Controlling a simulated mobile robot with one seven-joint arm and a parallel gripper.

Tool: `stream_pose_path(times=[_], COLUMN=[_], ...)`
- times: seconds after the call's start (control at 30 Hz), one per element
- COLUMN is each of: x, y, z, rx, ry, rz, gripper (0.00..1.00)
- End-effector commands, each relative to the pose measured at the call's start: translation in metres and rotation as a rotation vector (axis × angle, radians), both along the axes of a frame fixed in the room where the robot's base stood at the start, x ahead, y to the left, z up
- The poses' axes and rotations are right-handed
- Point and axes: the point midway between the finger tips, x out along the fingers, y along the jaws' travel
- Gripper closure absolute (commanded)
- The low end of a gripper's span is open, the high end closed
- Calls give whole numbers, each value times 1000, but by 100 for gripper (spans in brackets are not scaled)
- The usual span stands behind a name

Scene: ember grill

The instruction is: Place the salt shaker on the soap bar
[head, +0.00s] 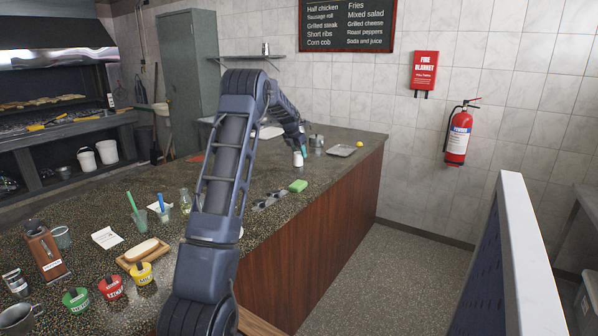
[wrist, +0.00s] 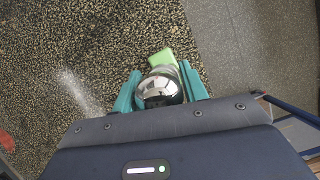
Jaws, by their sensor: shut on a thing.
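The salt shaker has a shiny domed metal top, seen from above in the wrist view (wrist: 160,91), and a pale body in the head view (head: 298,160). My gripper (wrist: 160,95) is shut on it, with a teal finger on each side. The gripper (head: 301,152) holds the shaker upright or nearly so, above the far part of the counter. The green soap bar (head: 298,186) lies on the counter, nearer than the shaker in the head view. In the wrist view the soap bar (wrist: 160,57) shows just beyond the shaker, partly hidden by it.
The speckled counter (head: 345,141) ends at a wood-panelled side, close to the soap bar. A metal tray (head: 341,150) and a yellow ball-like thing (head: 305,140) are farther back. Dark small items (head: 268,201) lie nearer. Cups, tubs and a wooden tray (head: 128,261) crowd the near left.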

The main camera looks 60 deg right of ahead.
Motion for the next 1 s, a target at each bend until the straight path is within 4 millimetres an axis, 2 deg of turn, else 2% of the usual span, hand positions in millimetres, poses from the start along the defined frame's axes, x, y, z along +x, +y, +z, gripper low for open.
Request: stream_pose_path(times=[0.03,0.2,0.47,0.73,1.0], x=[0,0,0,0,0], y=[1,0,0,0,0], z=[-12,-39,-54,-88,-92], rx=[2,0,-1,1,-1], ry=[2,2,1,1,0], rz=[0,1,1,1,0], gripper=[86,86,86,86,86])
